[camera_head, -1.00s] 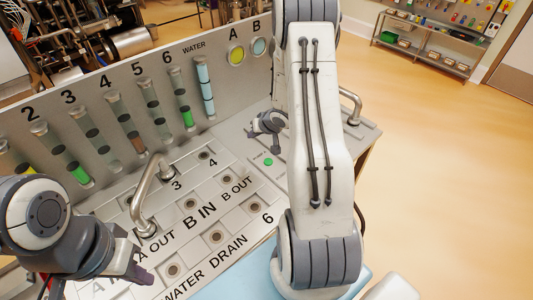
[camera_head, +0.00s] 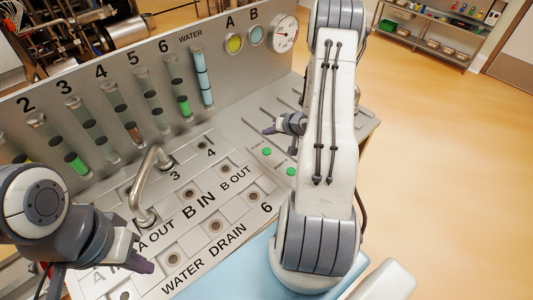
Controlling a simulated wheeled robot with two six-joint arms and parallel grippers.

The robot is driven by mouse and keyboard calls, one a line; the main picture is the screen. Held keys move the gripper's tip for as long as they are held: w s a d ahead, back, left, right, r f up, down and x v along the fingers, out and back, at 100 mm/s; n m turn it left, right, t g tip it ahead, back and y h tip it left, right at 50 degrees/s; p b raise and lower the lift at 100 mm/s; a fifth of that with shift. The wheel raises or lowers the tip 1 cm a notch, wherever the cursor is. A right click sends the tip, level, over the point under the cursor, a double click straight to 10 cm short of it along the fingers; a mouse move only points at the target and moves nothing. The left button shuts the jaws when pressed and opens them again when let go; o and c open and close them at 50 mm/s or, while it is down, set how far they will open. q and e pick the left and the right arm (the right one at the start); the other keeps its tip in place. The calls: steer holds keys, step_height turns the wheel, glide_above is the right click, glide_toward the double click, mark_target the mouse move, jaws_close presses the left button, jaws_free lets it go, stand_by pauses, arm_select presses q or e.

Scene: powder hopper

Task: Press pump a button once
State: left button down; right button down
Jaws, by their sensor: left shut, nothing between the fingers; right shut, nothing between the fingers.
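Two round green buttons sit on the flat panel right of the numbered ports: one farther back (camera_head: 267,151) and one nearer (camera_head: 291,171). Small labels beside them are too small to read surely, so I cannot tell for certain which is pump A. My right gripper (camera_head: 269,131) is shut and empty, just beyond the farther button in the picture, its fingers pointing left. Its height above the panel is hard to judge, and no contact with a button shows. My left gripper (camera_head: 146,265) is shut and empty over the front left of the panel.
A curved metal pipe (camera_head: 146,182) stands on the port panel between the grippers. Behind it, an upright board (camera_head: 120,75) carries several sight tubes, round A and B windows (camera_head: 234,43) and a gauge (camera_head: 284,33). My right arm hides part of the panel's right side.

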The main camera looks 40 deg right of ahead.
steer(key=b, duration=0.5)
glide_above(269, 153)
step_height(269, 153, down, 5)
steer(key=shift+w+f, duration=0.15)
steer(key=shift+f+b, duration=0.4)
steer(key=shift+f, duration=0.55)
steer(key=shift+f, duration=0.1)
stand_by(0.7)
steer(key=shift+f, duration=0.3)
steer(key=shift+f, duration=0.4)
stand_by(0.5)
stand_by(0.3)
steer(key=shift+r+p, duration=0.75)
steer(key=shift+r, duration=0.05)
